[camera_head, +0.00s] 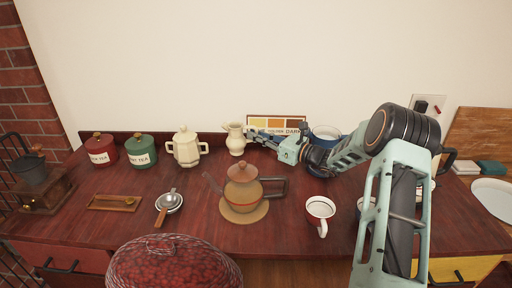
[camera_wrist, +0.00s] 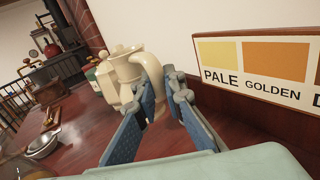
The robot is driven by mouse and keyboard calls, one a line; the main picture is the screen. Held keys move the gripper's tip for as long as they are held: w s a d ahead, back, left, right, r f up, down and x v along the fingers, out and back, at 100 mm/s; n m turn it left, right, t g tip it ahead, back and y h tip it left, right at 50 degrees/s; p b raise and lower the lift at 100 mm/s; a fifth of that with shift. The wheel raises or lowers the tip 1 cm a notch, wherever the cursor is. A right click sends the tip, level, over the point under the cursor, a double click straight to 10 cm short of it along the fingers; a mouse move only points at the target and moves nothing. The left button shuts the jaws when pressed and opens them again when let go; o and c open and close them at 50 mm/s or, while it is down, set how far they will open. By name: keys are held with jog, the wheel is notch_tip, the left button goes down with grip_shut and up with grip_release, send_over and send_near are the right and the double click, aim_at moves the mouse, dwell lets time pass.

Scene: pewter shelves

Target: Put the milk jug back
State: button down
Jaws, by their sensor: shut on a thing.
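The milk jug (camera_head: 236,140), a cream pitcher, is upright at the back of the dark red wooden counter, right of the cream lidded pot. It also shows in the wrist view (camera_wrist: 127,68), where its handle side faces me. My gripper (camera_head: 251,133) reaches it from the right. In the wrist view my blue fingers (camera_wrist: 160,82) are shut on the jug at its handle, and they hide part of it. The jug's base looks level with the counter, but I cannot tell whether it touches.
The cream lidded pot (camera_head: 186,147) stands left of the jug. A tea colour sign (camera_head: 277,125) stands behind my gripper. A brown teapot (camera_head: 243,187) sits on a round mat in front. A white-and-red mug (camera_head: 320,211) and a strainer (camera_head: 169,203) are nearer the front.

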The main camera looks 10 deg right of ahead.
jog(key=shift+f, duration=2.1)
jog(key=shift+f+b, duration=0.25)
jog(key=shift+b, duration=0.05)
jog(key=c, duration=2)
grip_release()
jog(key=shift+r, duration=0.1)
jog(key=shift+r+p, duration=0.2)
jog(key=shift+p, duration=0.1)
jog(key=v, duration=0.7)
jog(key=shift+s+d+f, duration=0.1)
jog(key=shift+s+d, duration=0.1)
